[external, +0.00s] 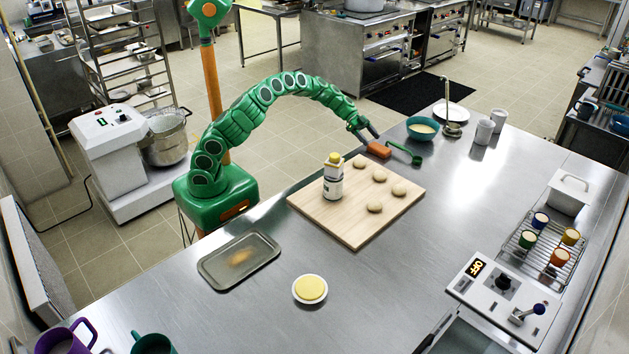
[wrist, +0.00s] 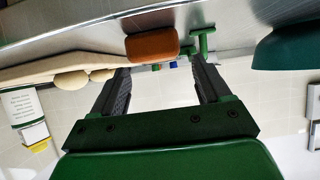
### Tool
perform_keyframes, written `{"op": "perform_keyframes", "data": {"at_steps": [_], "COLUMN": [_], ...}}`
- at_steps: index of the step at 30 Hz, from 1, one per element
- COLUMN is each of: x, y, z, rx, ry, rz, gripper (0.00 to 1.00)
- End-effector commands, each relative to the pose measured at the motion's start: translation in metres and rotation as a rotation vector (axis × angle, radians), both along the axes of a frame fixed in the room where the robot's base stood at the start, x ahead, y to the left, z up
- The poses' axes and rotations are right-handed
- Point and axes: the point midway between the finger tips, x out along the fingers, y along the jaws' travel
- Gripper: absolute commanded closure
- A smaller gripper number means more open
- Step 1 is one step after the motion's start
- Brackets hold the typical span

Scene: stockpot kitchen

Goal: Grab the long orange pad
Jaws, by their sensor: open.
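The long orange pad (external: 378,149) lies on the steel counter, just past the far corner of the wooden board. It also shows in the wrist view (wrist: 152,46), ahead of my gripper and between the lines of its two fingers. My gripper (external: 370,139) is at the pad in the external view, with its arm reaching from the left. In the wrist view, the dark fingers of my gripper (wrist: 158,72) stand apart with nothing held between them. I cannot tell whether a fingertip touches the pad.
A green-handled tool (external: 405,153) lies right beside the pad, with a teal bowl (external: 422,129) behind it. The wooden board (external: 345,223) carries a bottle (external: 333,180) and several dough balls (external: 379,175). The counter at front right of the board is clear.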

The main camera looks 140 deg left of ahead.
Motion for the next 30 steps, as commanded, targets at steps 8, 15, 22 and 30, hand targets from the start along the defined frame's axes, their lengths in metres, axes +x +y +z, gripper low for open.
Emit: {"op": "perform_keyframes", "data": {"at_steps": [8,15,22,30], "x": [0.022,0.051,0.066,0.067], "y": [-0.001,-0.005,-0.004,-0.004], "z": [-0.010,-0.020,-0.029,-0.028], "rx": [0.000,-0.004,-0.002,-0.001], "ry": [-0.001,-0.001,0.000,-0.001], "rz": [0.000,-0.003,-0.001,0.000], "gripper": [0.23,0.23,0.23,0.30]}}
